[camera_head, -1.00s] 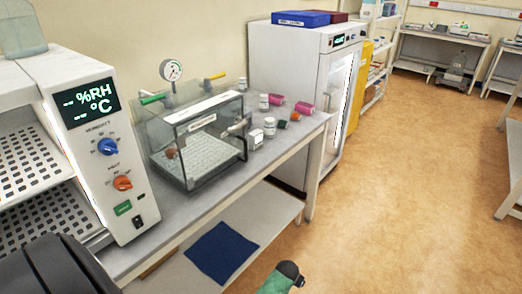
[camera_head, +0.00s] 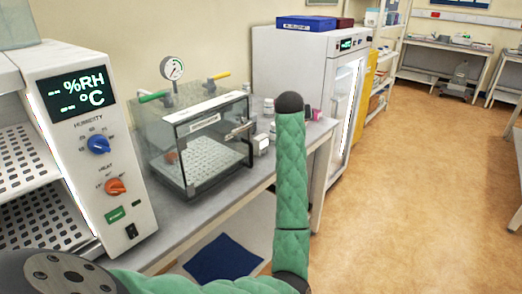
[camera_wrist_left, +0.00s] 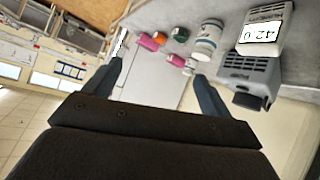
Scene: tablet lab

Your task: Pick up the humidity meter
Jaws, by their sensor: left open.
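The humidity meter (camera_wrist_left: 250,68) is at the right edge of the left wrist view, a grey slotted body with a white display reading about 42.0. In the head view a small white block (camera_head: 261,145) beside the glass chamber may be the same meter; it is too small to tell. My left gripper (camera_wrist_left: 158,70) is open and empty, with its two dark fingers spread. The meter lies outside the fingers, to the right of the right finger. In the head view my green left arm rises over the bench edge and the gripper itself cannot be made out. My right gripper is not in view.
A glass chamber (camera_head: 200,155) with a gauge stands left on the bench. A white cabinet (camera_head: 290,80) stands behind. The floor to the right is clear.

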